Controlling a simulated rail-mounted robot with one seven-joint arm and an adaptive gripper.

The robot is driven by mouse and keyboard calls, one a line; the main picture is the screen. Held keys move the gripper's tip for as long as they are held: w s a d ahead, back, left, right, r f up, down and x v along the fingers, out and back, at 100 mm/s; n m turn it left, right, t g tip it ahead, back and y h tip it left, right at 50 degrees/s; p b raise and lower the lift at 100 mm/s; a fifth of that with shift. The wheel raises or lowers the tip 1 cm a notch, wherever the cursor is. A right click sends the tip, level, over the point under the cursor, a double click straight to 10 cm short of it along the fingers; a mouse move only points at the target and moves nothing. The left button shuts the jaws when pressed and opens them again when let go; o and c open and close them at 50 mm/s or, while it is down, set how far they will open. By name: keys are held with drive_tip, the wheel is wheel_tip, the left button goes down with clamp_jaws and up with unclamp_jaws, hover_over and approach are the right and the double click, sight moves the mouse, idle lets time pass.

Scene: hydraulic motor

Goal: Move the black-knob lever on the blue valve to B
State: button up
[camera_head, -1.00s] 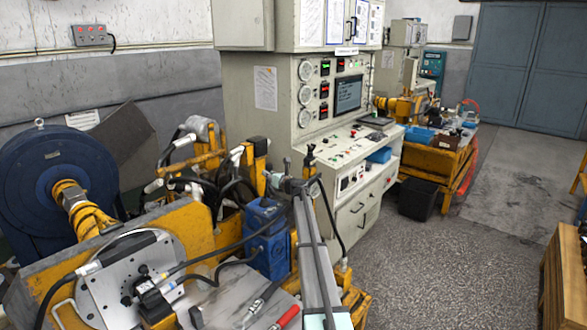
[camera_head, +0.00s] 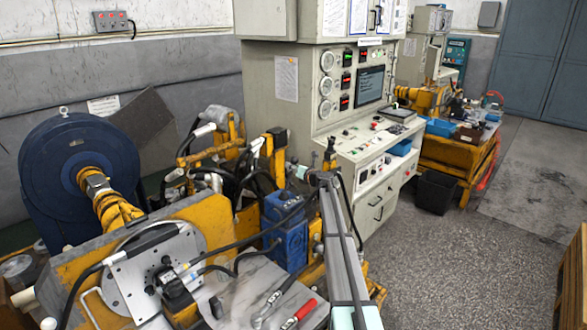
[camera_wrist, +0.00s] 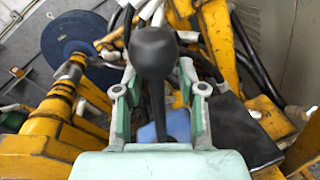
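The blue valve (camera_head: 285,238) stands right of the round steel plate in the head view. In the wrist view the black knob (camera_wrist: 154,52) is large and upright at the centre, with its dark lever stem (camera_wrist: 157,108) running down toward a blue patch. My pale green gripper (camera_wrist: 158,75) has one finger on each side of the lever. The fingers are apart, with gaps beside the stem; I see no clear contact with the knob. The stem's lower end is hidden by the gripper body. I cannot clearly make out the gripper or the lever position marks in the head view.
Black hoses (camera_head: 225,250) cross in front of the valve. The steel plate (camera_head: 140,285) is at lower left and the blue wheel (camera_head: 65,175) behind it. A red-handled tool (camera_head: 300,313) lies near the front.

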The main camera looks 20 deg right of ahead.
drive_tip(key=shift+s, duration=0.1)
drive_tip(key=v, duration=1.2)
